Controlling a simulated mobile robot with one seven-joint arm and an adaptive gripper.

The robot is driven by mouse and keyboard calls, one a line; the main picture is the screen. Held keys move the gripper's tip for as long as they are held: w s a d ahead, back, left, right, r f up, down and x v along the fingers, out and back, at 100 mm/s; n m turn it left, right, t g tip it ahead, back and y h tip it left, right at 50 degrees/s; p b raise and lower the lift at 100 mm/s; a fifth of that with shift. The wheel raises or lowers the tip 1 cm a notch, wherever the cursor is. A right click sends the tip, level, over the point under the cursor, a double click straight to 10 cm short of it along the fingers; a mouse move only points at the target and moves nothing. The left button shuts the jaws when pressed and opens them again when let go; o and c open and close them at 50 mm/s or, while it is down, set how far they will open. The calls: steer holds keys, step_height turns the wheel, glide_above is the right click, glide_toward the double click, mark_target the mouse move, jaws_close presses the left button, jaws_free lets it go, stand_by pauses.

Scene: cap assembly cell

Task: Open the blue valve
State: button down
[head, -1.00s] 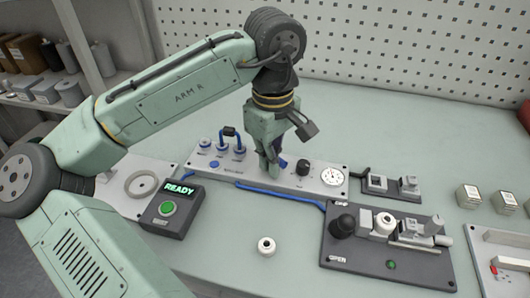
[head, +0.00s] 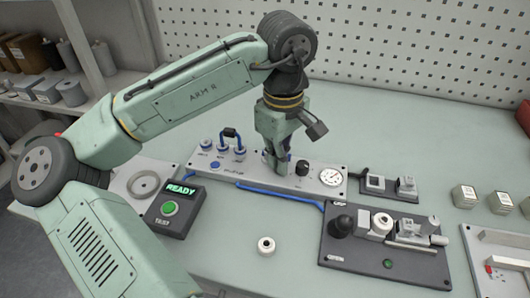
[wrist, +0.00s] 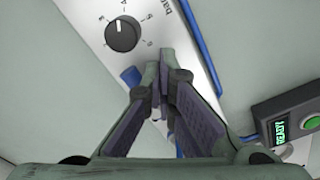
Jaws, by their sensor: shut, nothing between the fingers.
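My gripper (head: 277,170) points down over the middle of the light grey panel (head: 236,172), its fingers closed with nothing between them. In the wrist view the closed fingertips (wrist: 163,55) lie over the panel. A blue part (wrist: 130,76), seemingly the blue valve's handle, shows just left of the fingers in the wrist view. The rest of it is hidden behind them, so its angle and any contact cannot be told. In the head view the gripper hides most of the valve.
A black knob (head: 303,168) and a round gauge (head: 331,177) sit right of my gripper on the panel. Blue-based fittings (head: 223,151) stand at its left. A READY box (head: 172,211) is in front.

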steer(key=shift+s+d+r, duration=0.1)
steer(key=shift+d, duration=0.1)
step_height(320, 180, up, 5)
steer(key=p, duration=0.5)
steer(key=shift+r+p, duration=0.15)
steer(key=shift+p, duration=0.25)
steer(key=shift+r, duration=0.75)
steer(key=shift+s, duration=0.1)
